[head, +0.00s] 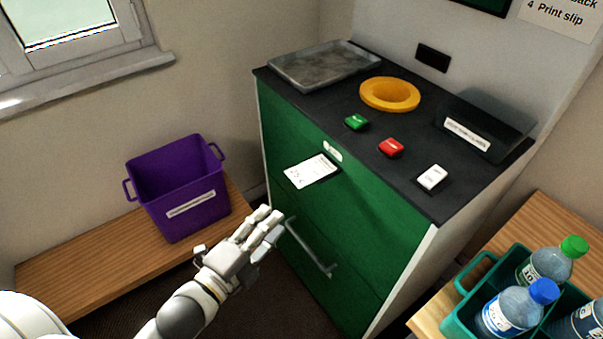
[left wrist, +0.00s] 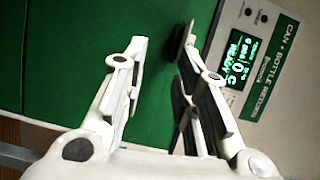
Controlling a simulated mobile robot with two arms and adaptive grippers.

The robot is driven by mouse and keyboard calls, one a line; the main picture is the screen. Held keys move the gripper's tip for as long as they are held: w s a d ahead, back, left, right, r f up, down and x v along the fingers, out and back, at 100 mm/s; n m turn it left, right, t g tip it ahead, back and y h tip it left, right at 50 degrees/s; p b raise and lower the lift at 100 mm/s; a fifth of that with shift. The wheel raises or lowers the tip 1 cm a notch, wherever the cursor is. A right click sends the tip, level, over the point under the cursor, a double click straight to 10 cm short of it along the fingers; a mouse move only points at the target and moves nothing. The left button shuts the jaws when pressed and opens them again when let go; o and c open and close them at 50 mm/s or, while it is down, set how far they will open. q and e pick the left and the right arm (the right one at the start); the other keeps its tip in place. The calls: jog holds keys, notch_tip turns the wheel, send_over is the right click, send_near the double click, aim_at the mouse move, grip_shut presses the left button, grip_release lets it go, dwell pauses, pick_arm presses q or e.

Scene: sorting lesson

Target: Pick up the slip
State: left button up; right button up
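The white slip (head: 311,171) with small print sticks out from the green front of the return machine (head: 350,210), just below a small white slot plate (head: 332,151). In the left wrist view a thin edge-on piece (left wrist: 184,42) near the right finger's tip appears to be the slip. My left gripper (head: 266,224) is below and left of the slip in the head view. Its fingers (left wrist: 160,60) are spread with green panel showing between them, and nothing is held. Whether a finger touches the slip cannot be told. My right gripper is in neither view.
A grey handle (head: 311,248) is on the machine front below the slip. A purple bin (head: 178,190) stands on a bench at left. A green crate with bottles (head: 470,282) is at lower right. Green, red and white buttons (head: 391,147) are on top.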

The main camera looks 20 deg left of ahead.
aim_at(297, 183)
pick_arm(q)
jog(key=shift+m+h, duration=0.4)
jog(key=shift+m, duration=0.1)
jog(key=w+d+r, duration=0.1)
jog(key=w, duration=0.2)
jog(key=w+d+r+p, duration=0.1)
jog(key=w, duration=0.2)
jog(key=w+d+r+p, duration=0.1)
jog(key=w, duration=0.3)
jog(key=shift+d, duration=0.2)
grip_shut()
